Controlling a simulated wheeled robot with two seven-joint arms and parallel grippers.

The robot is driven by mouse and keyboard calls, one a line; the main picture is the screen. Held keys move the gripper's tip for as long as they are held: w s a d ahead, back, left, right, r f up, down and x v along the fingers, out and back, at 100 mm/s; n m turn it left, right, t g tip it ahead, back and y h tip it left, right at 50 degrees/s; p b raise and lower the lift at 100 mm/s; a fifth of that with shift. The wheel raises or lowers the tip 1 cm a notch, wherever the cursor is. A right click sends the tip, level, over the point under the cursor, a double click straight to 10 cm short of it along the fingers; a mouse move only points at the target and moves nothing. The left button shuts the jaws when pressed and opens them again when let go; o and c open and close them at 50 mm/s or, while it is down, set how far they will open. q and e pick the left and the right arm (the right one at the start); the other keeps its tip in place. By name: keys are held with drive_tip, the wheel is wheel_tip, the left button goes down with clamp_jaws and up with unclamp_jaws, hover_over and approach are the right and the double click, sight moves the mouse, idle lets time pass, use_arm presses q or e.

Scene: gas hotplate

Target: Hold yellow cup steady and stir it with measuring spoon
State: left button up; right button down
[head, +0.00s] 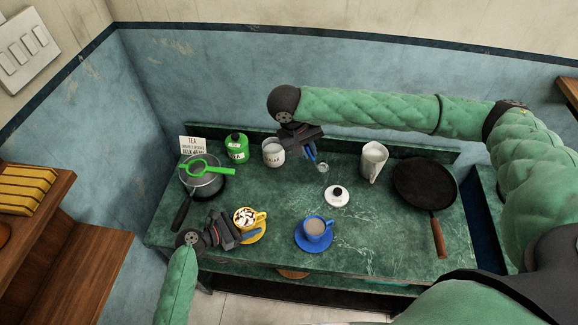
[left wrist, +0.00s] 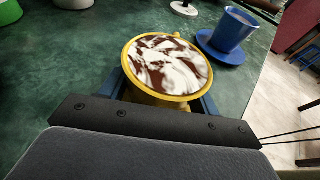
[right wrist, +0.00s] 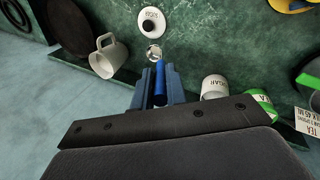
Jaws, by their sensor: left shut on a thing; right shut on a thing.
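The yellow cup (head: 245,215), filled with a brown and white swirled drink, stands upright at the counter's front left on a yellow saucer (head: 258,237). My left gripper (head: 240,231) is shut around the cup; in the left wrist view the blue fingers flank the yellow cup (left wrist: 163,98). My right gripper (head: 312,157) is shut on the measuring spoon (head: 322,168), just right of the sugar jar and above the counter. In the right wrist view the spoon's blue handle (right wrist: 160,84) is between the fingers, with its round bowl (right wrist: 154,52) beyond the tips.
The open sugar jar (head: 273,152) and green tea tin (head: 237,148) stand at the back; the sugar lid (head: 337,196) lies mid-counter. A blue cup (head: 315,228) sits on its saucer right of the yellow cup. A pot, white pitcher (head: 374,160) and frying pan (head: 424,183) stand around.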

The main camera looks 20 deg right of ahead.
idle(0.7)
drive_tip(key=s+a+y, duration=0.1)
drive_tip(key=s+a, duration=0.3)
drive_tip(key=a, duration=0.9)
drive_tip(key=s+a, duration=0.4)
drive_tip(key=a, duration=0.9)
drive_tip(key=w+d+f+g+y, duration=0.1)
drive_tip(key=d+f+y, duration=0.2)
drive_tip(key=f, duration=0.3)
drive_tip(key=shift+w, duration=0.15)
drive_tip(key=shift+d, duration=0.15)
